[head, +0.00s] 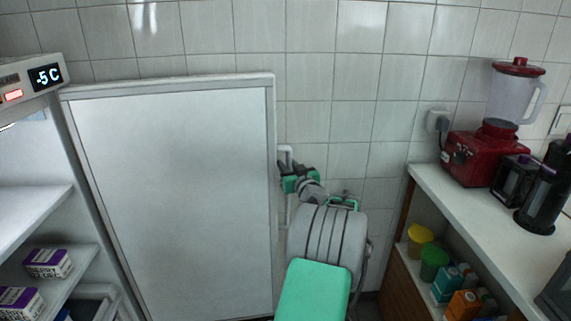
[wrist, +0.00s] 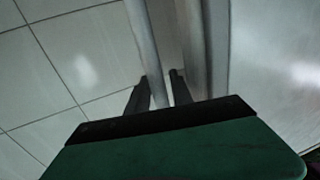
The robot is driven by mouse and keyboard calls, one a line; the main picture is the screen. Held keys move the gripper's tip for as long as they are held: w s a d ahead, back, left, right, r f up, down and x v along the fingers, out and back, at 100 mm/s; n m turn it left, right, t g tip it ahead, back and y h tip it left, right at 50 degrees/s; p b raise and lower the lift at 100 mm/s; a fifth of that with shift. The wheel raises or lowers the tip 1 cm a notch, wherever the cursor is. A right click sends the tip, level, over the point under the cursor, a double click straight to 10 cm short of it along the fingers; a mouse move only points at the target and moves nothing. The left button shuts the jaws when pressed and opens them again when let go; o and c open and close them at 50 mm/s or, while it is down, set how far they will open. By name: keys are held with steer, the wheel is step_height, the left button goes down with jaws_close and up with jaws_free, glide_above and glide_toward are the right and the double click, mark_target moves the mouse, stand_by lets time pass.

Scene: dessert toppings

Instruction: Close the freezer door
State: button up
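The freezer door (head: 175,200) stands wide open, a white panel with a grey frame, its inner face toward me. The freezer body (head: 25,205) is at the left, with a lit display reading -5 C and shelves. A thin vertical handle bar (head: 288,212) runs along the door's right edge, partly hidden by my arm. My gripper (head: 286,165) is at this bar. In the wrist view, my gripper's dark fingers (wrist: 160,76) stand apart, with the handle bar (wrist: 144,40) running between them. A small gap shows beside the right finger. Firm contact is not visible.
Purple-and-white boxes (head: 48,263) sit on the freezer shelves. At the right, a white counter (head: 455,205) holds a red blender (head: 485,150) and dark appliances. Cups and cartons stand on the shelf below. A tiled wall (head: 330,60) is close behind the door and gripper.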

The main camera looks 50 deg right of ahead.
steer(key=shift+x, duration=0.85)
steer(key=shift+c, duration=0.4)
jaws_close()
stand_by(0.4)
